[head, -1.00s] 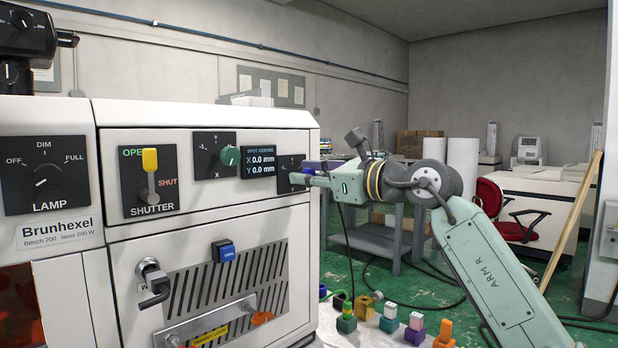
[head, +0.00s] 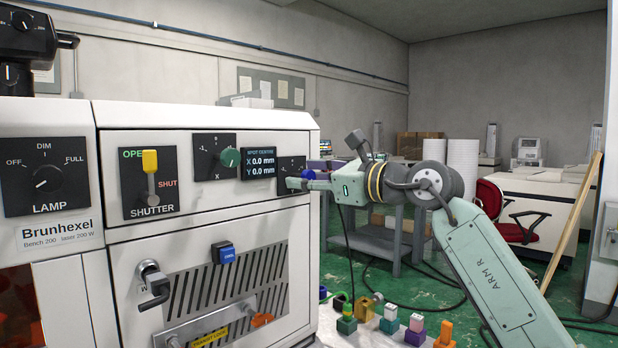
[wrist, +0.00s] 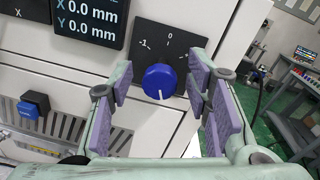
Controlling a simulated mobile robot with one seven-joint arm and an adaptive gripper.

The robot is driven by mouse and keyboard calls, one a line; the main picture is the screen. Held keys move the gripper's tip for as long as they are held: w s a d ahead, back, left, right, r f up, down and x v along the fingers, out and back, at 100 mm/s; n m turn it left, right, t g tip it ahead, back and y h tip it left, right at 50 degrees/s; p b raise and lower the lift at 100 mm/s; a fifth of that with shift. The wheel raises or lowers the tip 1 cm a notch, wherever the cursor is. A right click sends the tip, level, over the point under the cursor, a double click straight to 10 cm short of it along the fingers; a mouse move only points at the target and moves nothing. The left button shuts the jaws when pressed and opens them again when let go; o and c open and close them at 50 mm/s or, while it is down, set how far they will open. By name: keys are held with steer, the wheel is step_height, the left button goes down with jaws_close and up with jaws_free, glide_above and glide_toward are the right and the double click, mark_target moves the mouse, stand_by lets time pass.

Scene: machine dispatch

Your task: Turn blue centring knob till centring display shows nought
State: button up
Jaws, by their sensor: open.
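The blue centring knob (wrist: 159,81) sits on a black dial plate (wrist: 170,38) with -1 and 0 marked. A white mark shows at the knob's lower edge in the wrist view. My gripper (wrist: 160,98) is open, with one purple pad to each side of the knob and visible gaps between. In the head view my gripper (head: 294,184) is at the machine's right front edge, beside the blue knob (head: 308,175), which is partly hidden. The centring display (head: 258,162) reads X 0.0 mm and Y 0.0 mm; it also shows in the wrist view (wrist: 88,20).
A green knob (head: 230,157) is left of the display. The shutter lever (head: 150,175) and lamp knob (head: 47,178) are farther left. A blue button (head: 224,252) is below. Several coloured blocks (head: 388,318) stand low at the right. A grey table (head: 390,235) is behind my arm.

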steer(key=v, duration=1.1)
steer(key=shift+s+d, duration=0.25)
steer(key=shift+d, duration=0.05)
